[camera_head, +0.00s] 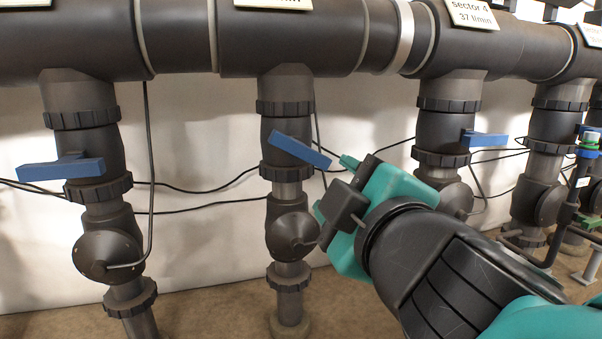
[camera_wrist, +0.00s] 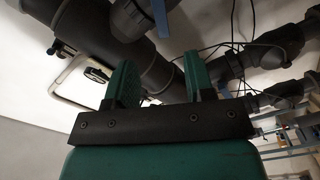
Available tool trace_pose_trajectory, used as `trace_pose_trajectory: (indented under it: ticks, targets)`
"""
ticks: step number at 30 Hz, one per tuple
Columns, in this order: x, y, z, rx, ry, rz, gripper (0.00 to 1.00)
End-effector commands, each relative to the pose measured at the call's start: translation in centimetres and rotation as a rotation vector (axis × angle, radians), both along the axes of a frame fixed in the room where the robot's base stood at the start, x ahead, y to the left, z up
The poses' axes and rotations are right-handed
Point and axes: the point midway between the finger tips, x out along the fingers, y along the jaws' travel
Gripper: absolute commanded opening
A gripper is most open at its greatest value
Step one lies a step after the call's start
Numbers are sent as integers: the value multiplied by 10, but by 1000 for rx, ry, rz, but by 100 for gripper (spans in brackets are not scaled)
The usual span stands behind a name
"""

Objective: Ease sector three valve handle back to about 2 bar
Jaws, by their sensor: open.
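The blue valve handle (camera_head: 300,149) on the middle drop pipe, left of the sector 4 pipe, slopes down to the right; its own label above is cut off. A blue bar that looks like this handle (camera_wrist: 161,18) shows edge-on at the top of the wrist view, beyond the fingers. My gripper (camera_head: 333,184) is just right of and below the handle's free end in the head view, apart from it as far as I can tell. In the wrist view my gripper (camera_wrist: 158,80) has its two green fingers wide apart with nothing between them.
Other blue handles, on the left pipe (camera_head: 60,168) and the sector 4 pipe (camera_head: 486,139), lie about level. The sector 4 label (camera_head: 472,13) reads 37 l/min. A thick black header pipe (camera_head: 180,38) runs across the top. Thin black cables hang behind the pipes.

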Motion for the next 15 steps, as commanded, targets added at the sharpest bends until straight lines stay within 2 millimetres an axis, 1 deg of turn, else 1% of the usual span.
trace_pose_trajectory:
  ticks: [2,6,15]
  targets:
    - [3,2,6,-6,-9,0,49]
    - [13,5,10,-10,-10,-5,49]
    - [42,12,10,-8,-4,-5,49]
